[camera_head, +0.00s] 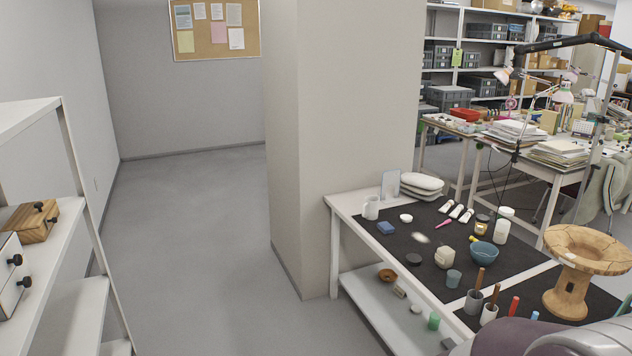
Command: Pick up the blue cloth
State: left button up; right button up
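A small folded blue piece that looks like the blue cloth (386,228) lies flat on the dark mat (430,238), near the left edge of the white table. A white mug (371,208) stands just behind it to its left, and a small white round item (406,218) lies to its right. Nothing covers the cloth. Neither of my grippers shows in the head view, so their state and distance from the cloth cannot be seen.
A blue bowl (483,254), jars and a wooden stand (574,280) crowd the table's right side. A pillar (340,130) stands behind the table's left end. White shelving (75,180) is at the left. Open grey floor (200,260) lies between.

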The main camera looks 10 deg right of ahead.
aim_at(386, 227)
jog(key=i+z, duration=0.25)
jog(key=i, duration=0.4)
jog(key=i+z, duration=0.3)
jog(key=i, duration=0.3)
jog(key=i+j+z, duration=0.25)
jog(key=i, duration=0.4)
jog(key=i+j, duration=0.2)
jog(key=i, duration=0.3)
jog(key=i+j, duration=0.2)
jog(key=i, duration=0.3)
jog(key=i+j, duration=0.15)
jog(key=i, duration=0.35)
jog(key=i+j, duration=0.2)
jog(key=i, duration=0.25)
